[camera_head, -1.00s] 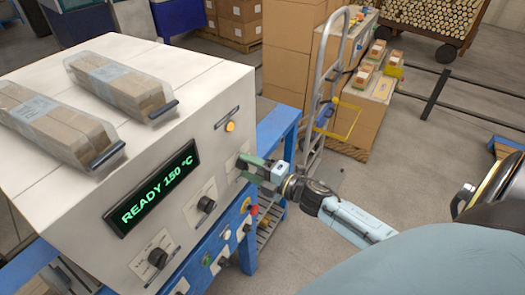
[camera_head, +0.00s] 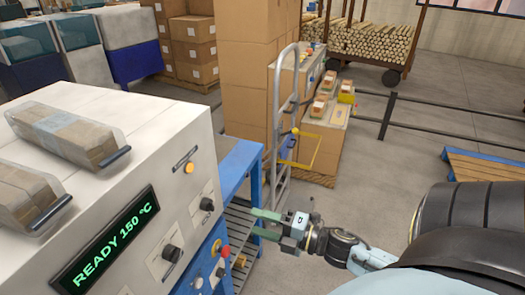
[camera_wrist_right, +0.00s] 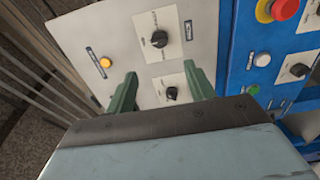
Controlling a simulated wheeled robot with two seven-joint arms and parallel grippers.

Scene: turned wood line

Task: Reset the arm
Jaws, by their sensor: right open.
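My right gripper (camera_head: 262,226) is in front of the machine's right side, over the blue frame and rollers. Its green fingers are apart with nothing between them. In the right wrist view the open fingers (camera_wrist_right: 160,88) point at the control panel (camera_wrist_right: 203,45), with a black knob (camera_wrist_right: 171,93) showing between them. The fingers look clear of the knobs in the head view. The white machine (camera_head: 140,130) has a display (camera_head: 105,243) reading READY 150 °C. My left gripper is not in view.
Two wrapped wood bundles (camera_head: 70,135) lie on the machine top. A blue table (camera_head: 236,165) with a roller rack (camera_head: 240,240) stands beside it. A hand truck (camera_head: 284,120) and stacked boxes (camera_head: 248,60) stand behind. Open floor (camera_head: 400,155) lies to the right.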

